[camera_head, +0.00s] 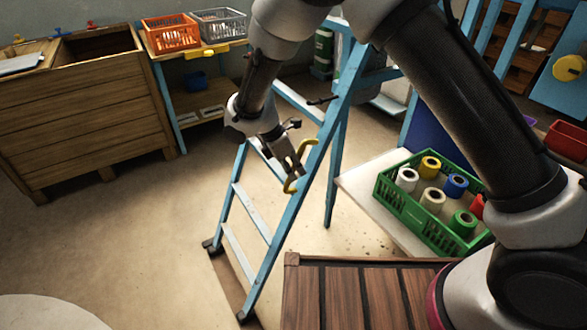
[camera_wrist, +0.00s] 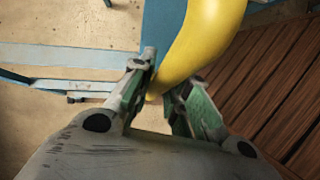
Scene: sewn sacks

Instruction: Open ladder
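The blue stepladder (camera_head: 286,215) stands in the middle of the head view, with pale steps between its side rails. Its rear frame (camera_head: 336,165) stands apart from the front rails at the bottom. A curved yellow handle (camera_head: 308,150) sits on the front rail; it also shows in the wrist view (camera_wrist: 207,38). My gripper (camera_head: 293,170) is at this handle, and its arm hides part of the ladder. In the wrist view, my gripper's fingers (camera_wrist: 168,78) lie on either side of the handle and appear closed against it. The exact contact is partly hidden.
A green crate (camera_head: 398,201) with coloured rolls stands on a pale table to the right. A slatted wooden surface (camera_head: 345,295) is close in front. A wooden bin (camera_head: 85,115) stands left, and an orange basket (camera_head: 170,33) sits behind it. Floor left of the ladder is clear.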

